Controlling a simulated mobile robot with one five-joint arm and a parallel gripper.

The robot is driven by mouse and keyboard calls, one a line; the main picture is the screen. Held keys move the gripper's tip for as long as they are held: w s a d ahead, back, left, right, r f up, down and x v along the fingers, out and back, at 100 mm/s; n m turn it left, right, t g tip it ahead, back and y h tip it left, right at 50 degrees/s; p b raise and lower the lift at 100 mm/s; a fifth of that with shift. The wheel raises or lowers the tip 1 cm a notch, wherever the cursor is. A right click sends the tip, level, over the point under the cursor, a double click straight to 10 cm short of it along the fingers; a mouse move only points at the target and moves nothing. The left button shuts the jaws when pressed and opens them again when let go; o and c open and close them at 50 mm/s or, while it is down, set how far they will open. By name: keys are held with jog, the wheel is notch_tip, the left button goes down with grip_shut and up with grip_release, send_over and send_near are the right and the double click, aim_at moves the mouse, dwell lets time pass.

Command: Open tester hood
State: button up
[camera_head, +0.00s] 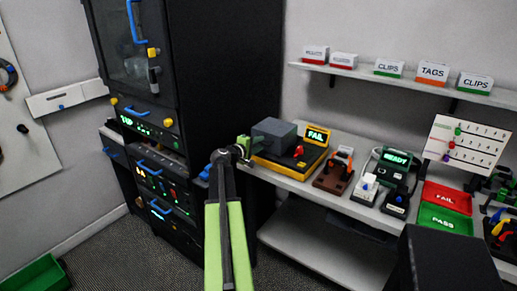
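A red part (299,151) stands beside the hood on the right. My gripper (243,148) is just left of the hood, at the end of my green arm. I cannot tell whether it touches the hood. The fingers are small and dark here, so their opening is unclear.
A tall black cabinet (235,70) stands close behind and left of my gripper. Right along the bench are an orange-brown fixture (335,172), a READY device (396,160), and red FAIL (447,198) and green PASS (445,219) trays. A shelf (360,73) with labelled boxes hangs above.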

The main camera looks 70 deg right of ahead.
jog(key=shift+s+d, duration=0.1)
jog(key=shift+d, duration=0.2)
grip_shut()
dwell(1.2)
